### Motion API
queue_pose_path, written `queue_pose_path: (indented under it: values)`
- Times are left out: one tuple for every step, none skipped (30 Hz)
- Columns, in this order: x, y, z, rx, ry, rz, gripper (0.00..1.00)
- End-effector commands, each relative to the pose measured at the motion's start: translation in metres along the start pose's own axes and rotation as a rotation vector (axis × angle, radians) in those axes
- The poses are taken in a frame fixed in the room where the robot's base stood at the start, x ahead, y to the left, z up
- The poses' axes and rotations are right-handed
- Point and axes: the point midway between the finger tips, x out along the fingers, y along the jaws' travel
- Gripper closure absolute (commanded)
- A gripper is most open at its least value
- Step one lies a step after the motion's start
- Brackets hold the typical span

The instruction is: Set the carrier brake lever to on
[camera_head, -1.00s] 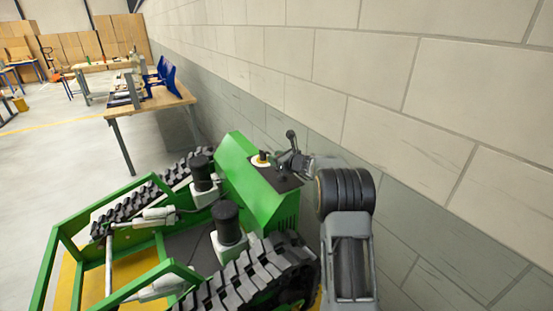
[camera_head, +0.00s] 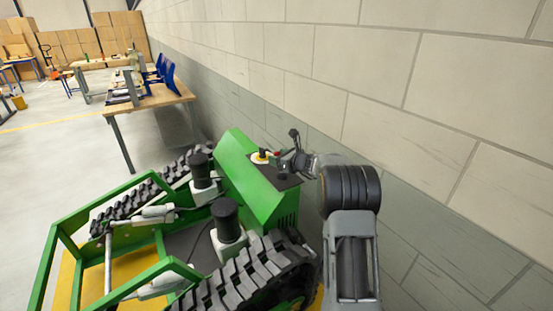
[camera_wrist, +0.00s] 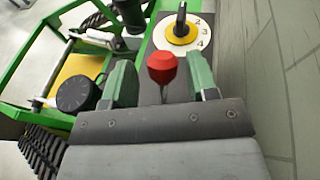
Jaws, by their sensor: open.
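The green tracked carrier (camera_head: 240,165) stands beside the wall, with a dark control panel on top. A lever with a red knob (camera_wrist: 162,68) rises from this panel in the wrist view; its red knob (camera_head: 277,154) also shows as a small spot in the head view. I take it to be the brake lever; no on or off mark is legible. My gripper (camera_wrist: 160,78) is open, with one green finger on each side of the red knob and gaps on both sides. The lever's base is mostly hidden. In the head view my gripper (camera_head: 292,160) is over the panel.
A yellow dial (camera_wrist: 180,34) with a black pointer and numbers sits just beyond the lever. A black round knob (camera_wrist: 77,93) is left of my gripper. The block wall (camera_head: 430,130) runs close on the right. A wooden table (camera_head: 150,102) stands farther back.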

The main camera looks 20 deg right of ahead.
Motion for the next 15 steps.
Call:
queue_pose_path:
  values:
    - [-0.009, -0.001, -0.002, 0.0, -0.001, -0.004, 0.47]
    - [-0.015, -0.001, -0.002, -0.001, -0.001, -0.004, 0.47]
    - [-0.023, -0.001, -0.002, 0.0, -0.002, -0.004, 0.47]
    - [-0.03, -0.001, -0.002, -0.001, -0.002, -0.005, 0.47]
    - [-0.036, -0.001, -0.002, -0.001, -0.001, -0.005, 0.47]
    - [-0.045, 0.0, -0.003, -0.001, -0.001, -0.004, 0.47]
    - [-0.051, -0.001, -0.002, -0.002, -0.001, -0.005, 0.47]
    - [-0.058, -0.001, -0.002, 0.0, -0.001, -0.005, 0.47]
    - [-0.065, -0.001, -0.002, -0.001, -0.001, -0.005, 0.47]
    - [-0.071, 0.0, -0.003, -0.001, 0.0, -0.004, 0.47]
    - [-0.077, -0.001, -0.002, -0.001, -0.001, -0.004, 0.47]
    - [-0.084, -0.001, -0.002, 0.0, 0.0, -0.004, 0.47]
    - [-0.089, -0.001, -0.002, 0.0, 0.0, -0.005, 0.47]
    - [-0.093, 0.0, -0.002, 0.0, 0.0, -0.004, 0.47]
    - [-0.099, 0.0, -0.002, 0.0, 0.001, -0.003, 0.47]
